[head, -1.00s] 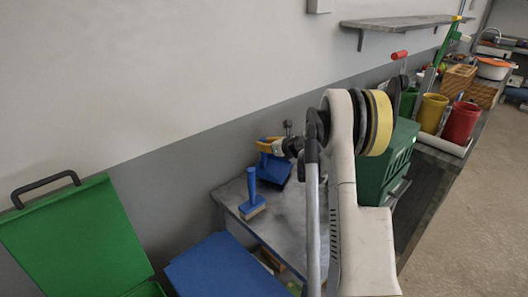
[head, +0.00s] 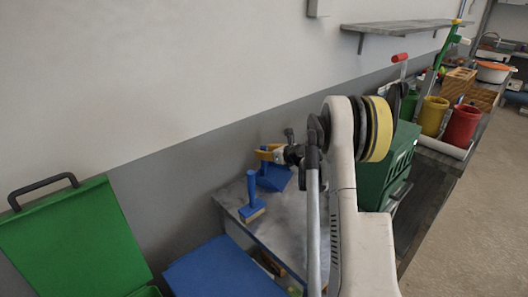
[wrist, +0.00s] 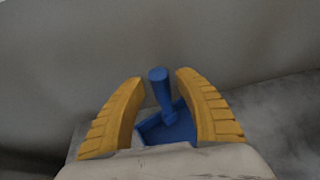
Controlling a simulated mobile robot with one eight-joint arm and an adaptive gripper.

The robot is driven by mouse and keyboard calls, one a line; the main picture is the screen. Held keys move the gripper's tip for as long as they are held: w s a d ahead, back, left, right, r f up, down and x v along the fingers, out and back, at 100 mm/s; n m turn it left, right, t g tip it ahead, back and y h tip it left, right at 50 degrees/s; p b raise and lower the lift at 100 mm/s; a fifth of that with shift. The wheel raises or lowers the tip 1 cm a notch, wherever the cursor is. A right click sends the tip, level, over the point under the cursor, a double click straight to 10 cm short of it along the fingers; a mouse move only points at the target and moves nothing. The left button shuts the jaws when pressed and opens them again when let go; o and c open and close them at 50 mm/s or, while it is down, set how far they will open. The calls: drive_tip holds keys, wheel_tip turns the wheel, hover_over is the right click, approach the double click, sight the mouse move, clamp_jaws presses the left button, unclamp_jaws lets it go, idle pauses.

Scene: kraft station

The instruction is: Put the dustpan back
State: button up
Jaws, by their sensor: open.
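The blue dustpan (head: 276,178) lies on the grey table near the wall, its handle standing up. In the wrist view the dustpan (wrist: 170,128) shows with its handle between the two yellow fingers. My gripper (head: 266,153) is open, just above the dustpan's handle in the head view. In the wrist view my gripper (wrist: 160,80) has a finger on each side of the handle, with gaps showing; I cannot tell any contact. The pan is partly hidden by the fingers and palm.
A blue hand brush (head: 252,205) stands on the grey table (head: 285,222), in front of the dustpan. A blue lid or panel (head: 222,272) and a green open case (head: 75,240) are at left. A green toolbox (head: 402,150) stands right of my arm.

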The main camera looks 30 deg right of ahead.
drive_tip(key=a+p+v, duration=0.1)
drive_tip(key=p+v, duration=0.2)
drive_tip(key=v, duration=0.8)
drive_tip(key=s+a+r+n+g+y, duration=0.15)
drive_tip(key=s+a+r+n, duration=0.35)
drive_tip(key=a+n, duration=0.55)
drive_tip(key=s+a+r+n+g+h, duration=0.1)
drive_tip(key=s+a+r+n+g, duration=0.2)
drive_tip(key=s+a+r+n, duration=0.75)
drive_tip(key=s+a+f+n+g+h, duration=0.1)
drive_tip(key=s+a+f+n, duration=0.5)
drive_tip(key=s+a+n, duration=0.6)
drive_tip(key=shift+s+a+f+n+g, duration=0.25)
drive_tip(key=shift+s+a+n+g, duration=0.25)
drive_tip(key=shift+n, duration=0.6)
drive_tip(key=shift+d+h, duration=0.1)
drive_tip(key=shift+h, duration=0.15)
